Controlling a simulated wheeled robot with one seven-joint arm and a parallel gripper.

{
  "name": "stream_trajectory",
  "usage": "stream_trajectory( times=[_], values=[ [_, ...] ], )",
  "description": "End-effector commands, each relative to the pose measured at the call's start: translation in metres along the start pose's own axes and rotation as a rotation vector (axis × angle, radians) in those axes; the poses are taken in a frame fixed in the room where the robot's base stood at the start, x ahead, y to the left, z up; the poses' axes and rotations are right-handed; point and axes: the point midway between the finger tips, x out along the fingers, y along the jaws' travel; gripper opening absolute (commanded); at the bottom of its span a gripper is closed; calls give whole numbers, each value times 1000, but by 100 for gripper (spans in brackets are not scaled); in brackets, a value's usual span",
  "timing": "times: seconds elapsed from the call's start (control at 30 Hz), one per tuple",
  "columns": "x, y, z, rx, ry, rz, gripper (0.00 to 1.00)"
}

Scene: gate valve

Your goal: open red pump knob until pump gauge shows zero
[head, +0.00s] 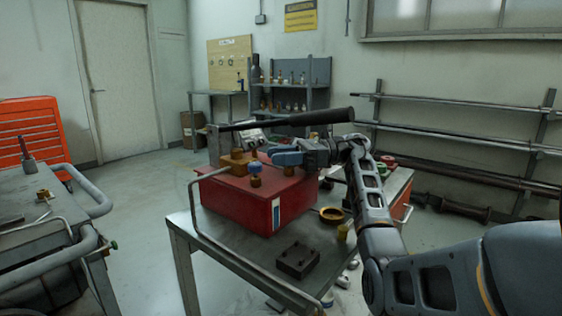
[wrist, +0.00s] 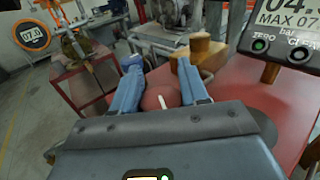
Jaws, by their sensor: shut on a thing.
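The red pump (head: 248,203) is a box on the grey table, with a long black lever (head: 310,118) above it. My gripper (head: 284,158) is over the pump's top. In the wrist view its two blue fingers are shut on the rounded red knob (wrist: 155,99), one on each side; a pale mark shows on the knob. A dark digital gauge (wrist: 285,32) stands at the upper right of the wrist view. Its main reading starts with 04 and is cut off by the picture edge; below it reads MAX 07, also cut off.
A round orange-rimmed gauge (wrist: 33,37) reading about 07.0 is at the left of the wrist view. A brass-coloured block (head: 236,163) sits on the pump near my gripper. A dark block (head: 298,260) and a round brass ring (head: 331,214) lie on the table (head: 232,250).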

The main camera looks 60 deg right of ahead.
Motion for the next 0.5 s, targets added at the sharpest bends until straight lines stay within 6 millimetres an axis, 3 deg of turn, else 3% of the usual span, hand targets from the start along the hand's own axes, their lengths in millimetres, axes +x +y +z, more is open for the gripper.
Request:
stream_trajectory(
  times=[0.33,0.37,0.5],
  values=[
    [1,0,-1,3,1,4,13],
    [1,0,-1,3,1,4,46],
    [1,0,-1,2,1,3,59]
  ],
)
